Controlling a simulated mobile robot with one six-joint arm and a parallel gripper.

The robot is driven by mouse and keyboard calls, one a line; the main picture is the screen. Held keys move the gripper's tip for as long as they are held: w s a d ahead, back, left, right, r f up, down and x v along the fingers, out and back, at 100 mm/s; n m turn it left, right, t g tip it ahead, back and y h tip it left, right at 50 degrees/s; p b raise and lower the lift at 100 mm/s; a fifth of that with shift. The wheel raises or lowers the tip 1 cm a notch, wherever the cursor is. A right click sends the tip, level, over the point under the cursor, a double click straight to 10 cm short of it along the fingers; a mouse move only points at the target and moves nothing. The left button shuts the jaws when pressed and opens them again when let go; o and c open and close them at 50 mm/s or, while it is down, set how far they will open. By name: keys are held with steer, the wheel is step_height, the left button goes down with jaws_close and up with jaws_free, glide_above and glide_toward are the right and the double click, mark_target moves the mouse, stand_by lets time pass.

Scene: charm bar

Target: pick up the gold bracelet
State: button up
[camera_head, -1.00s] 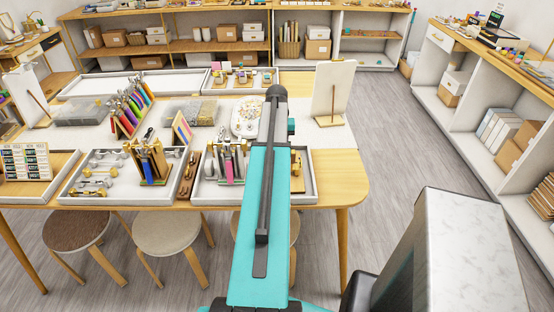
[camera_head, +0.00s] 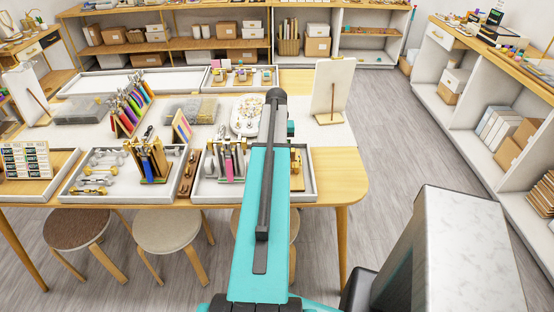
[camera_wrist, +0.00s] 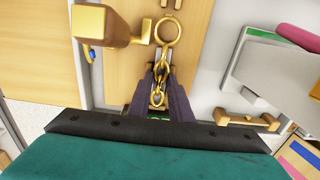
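A gold bracelet (camera_wrist: 158,84), a chain of links with a large ring at its upper end, shows in the middle of the wrist view. My gripper (camera_wrist: 159,78) has its two dark fingers on either side of the links, close against them with little gap. The ring sticks out beyond the fingertips. The lower end of the chain is partly hidden between the fingers. In the head view, my arm covers the gripper, and I cannot make out the bracelet there.
A gold block-shaped piece (camera_wrist: 104,26) is close to the left of the ring. A gold bar-shaped piece (camera_wrist: 246,120) lies to the right. In the head view, a tool rack (camera_head: 228,160) stands in the tray left of my arm, and a white board (camera_head: 332,92) stands behind right.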

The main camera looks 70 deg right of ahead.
jaws_close()
steer(key=shift+r, duration=0.15)
step_height(320, 180, up, 10)
steer(key=b, duration=0.3)
stand_by(0.4)
stand_by(0.5)
